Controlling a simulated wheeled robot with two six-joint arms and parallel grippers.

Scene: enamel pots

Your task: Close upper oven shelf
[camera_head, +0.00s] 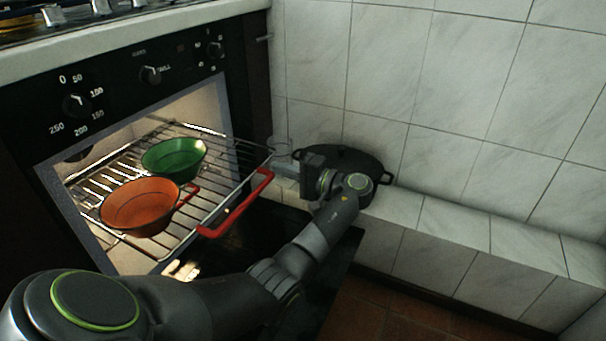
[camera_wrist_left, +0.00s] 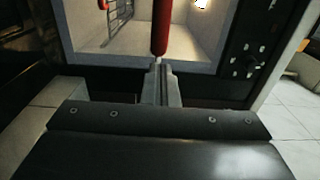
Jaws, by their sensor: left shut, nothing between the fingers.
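The upper oven shelf (camera_head: 222,188) is a wire rack that sticks out of the lit oven. Its front carries a red handle (camera_head: 236,204), which also shows end-on in the left wrist view (camera_wrist_left: 161,30). A green pot (camera_head: 176,158) and an orange pot (camera_head: 143,208) stand on the rack. My left gripper (camera_head: 279,161) is shut and empty, just beyond the far right end of the handle. In the left wrist view the closed fingertips (camera_wrist_left: 159,68) lie in line with the handle's near end; I cannot tell whether they touch. My right gripper is out of view.
The oven door (camera_head: 300,232) hangs open below the rack, partly hidden by my left arm. The tiled wall bounds the right side. Control knobs (camera_head: 150,75) line the oven front.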

